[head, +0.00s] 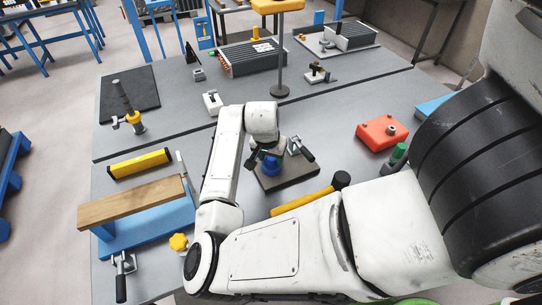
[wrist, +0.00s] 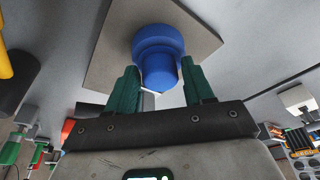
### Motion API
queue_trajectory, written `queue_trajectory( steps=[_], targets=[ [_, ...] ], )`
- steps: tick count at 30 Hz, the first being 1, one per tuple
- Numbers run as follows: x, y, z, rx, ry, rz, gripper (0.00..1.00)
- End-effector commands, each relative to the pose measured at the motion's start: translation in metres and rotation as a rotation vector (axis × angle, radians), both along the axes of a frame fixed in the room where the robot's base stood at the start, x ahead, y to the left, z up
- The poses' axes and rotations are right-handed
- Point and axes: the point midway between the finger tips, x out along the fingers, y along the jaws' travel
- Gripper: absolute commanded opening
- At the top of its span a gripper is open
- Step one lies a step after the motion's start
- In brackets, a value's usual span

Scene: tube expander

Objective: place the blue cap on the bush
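The blue cap (wrist: 158,50) is a stepped blue cylinder, wide toward the plate and narrower toward my palm. My gripper (wrist: 160,70) has a green finger close against each side of its narrow part, with no clear gap. It appears shut on the cap. In the head view the cap (head: 270,164) is over the dark fixture plate (head: 288,180), beneath my gripper (head: 264,158). The bush is not distinct in either view; the cap and my gripper may hide it. I cannot tell whether the cap touches what is under it.
A yellow-handled hammer (head: 305,198), a red box (head: 381,133) and a green-topped object (head: 397,157) are nearby. A wood-topped blue stand (head: 135,202) is at left.

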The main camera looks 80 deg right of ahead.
Motion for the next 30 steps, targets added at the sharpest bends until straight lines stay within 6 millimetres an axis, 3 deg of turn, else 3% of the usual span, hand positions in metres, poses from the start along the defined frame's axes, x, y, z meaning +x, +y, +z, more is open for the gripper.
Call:
queue_trajectory(
  steps=[3, 14, 30],
  targets=[
    [0.000, 0.000, 0.000, 0.000, 0.000, 0.000, 0.64],
    [0.000, 0.001, 0.007, -0.001, 0.000, 0.000, 0.64],
    [0.002, 0.027, 0.101, -0.001, -0.002, -0.001, 0.64]
  ],
)
